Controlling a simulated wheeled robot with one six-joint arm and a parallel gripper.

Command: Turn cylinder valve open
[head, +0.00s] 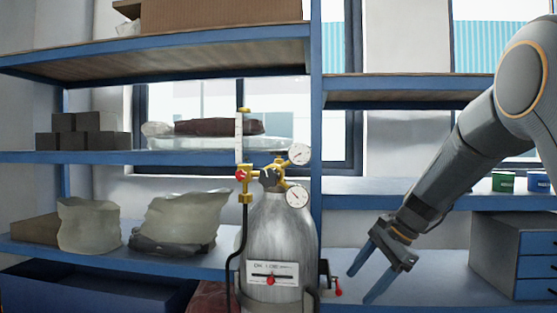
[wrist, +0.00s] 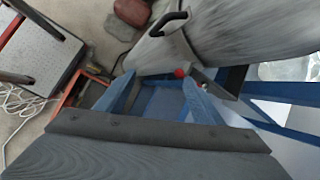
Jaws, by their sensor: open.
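A grey metal gas cylinder (head: 275,240) stands upright in front of the blue shelving in the head view. On its top sits a brass valve and regulator with a dark knob (head: 268,177), a red knob (head: 241,175) and two round gauges, the upper one (head: 299,154) and the lower one (head: 296,195). My gripper (head: 363,283) is open and empty, to the right of the cylinder and below the valve. In the wrist view my gripper (wrist: 155,92) shows its blue fingers spread, with the cylinder body (wrist: 230,35) beyond them. The valve is not seen there.
A red-tipped fitting (head: 337,287) lies between the cylinder and my gripper; a red knob (wrist: 180,73) shows near the fingers in the wrist view. A black hose (head: 241,230) hangs left of the cylinder. A grey drawer cabinet (head: 490,250) stands at right.

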